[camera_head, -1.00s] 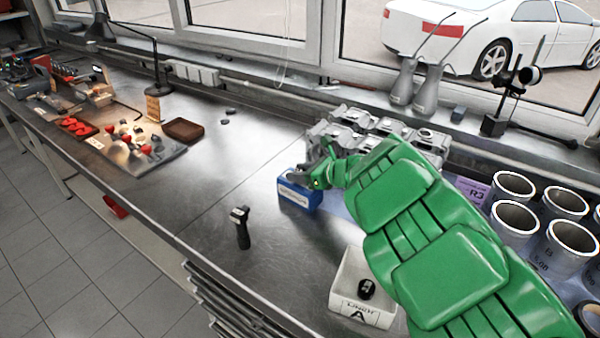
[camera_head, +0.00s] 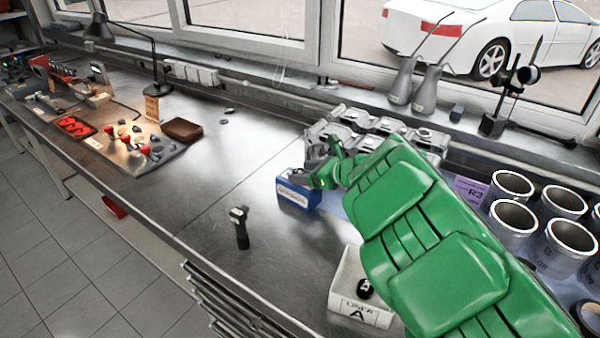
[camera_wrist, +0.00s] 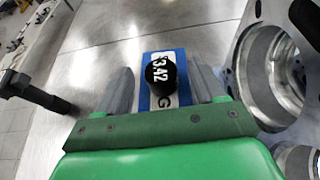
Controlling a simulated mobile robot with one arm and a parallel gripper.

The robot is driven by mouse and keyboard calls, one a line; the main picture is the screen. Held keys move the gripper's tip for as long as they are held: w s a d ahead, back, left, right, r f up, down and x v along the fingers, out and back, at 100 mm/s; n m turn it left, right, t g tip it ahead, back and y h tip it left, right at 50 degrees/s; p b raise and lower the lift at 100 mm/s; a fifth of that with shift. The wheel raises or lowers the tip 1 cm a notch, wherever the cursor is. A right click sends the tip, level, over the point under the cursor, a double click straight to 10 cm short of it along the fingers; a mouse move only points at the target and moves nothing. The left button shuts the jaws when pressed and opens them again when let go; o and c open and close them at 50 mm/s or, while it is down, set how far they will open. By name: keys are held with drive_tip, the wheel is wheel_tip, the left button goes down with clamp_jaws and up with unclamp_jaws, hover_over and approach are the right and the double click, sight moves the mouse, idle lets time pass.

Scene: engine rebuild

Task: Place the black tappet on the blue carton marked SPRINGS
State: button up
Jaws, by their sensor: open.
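The blue carton (camera_head: 299,197) stands on the bench left of the grey engine block; part of its lettering shows in the wrist view (camera_wrist: 145,101). The black tappet (camera_wrist: 160,75), with white markings, appears upright on the carton's top in the wrist view. My gripper (camera_wrist: 158,66) is open, one finger on each side of the tappet, with a visible gap to it. In the head view my gripper (camera_head: 322,178) is at the carton's top and the tappet is not clearly visible there. The tappet's underside is hidden.
A grey engine block (camera_head: 375,128) stands close behind and right of the carton. A white bin (camera_head: 345,305) holding another black part (camera_head: 365,288) is in front. A black-handled tool (camera_head: 240,228) stands to the left. Metal cylinder liners (camera_head: 514,217) are at right.

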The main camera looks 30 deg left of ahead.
drive_tip(key=v, duration=0.9)
drive_tip(key=shift+d+r, duration=0.2)
drive_tip(key=shift+d, duration=0.15)
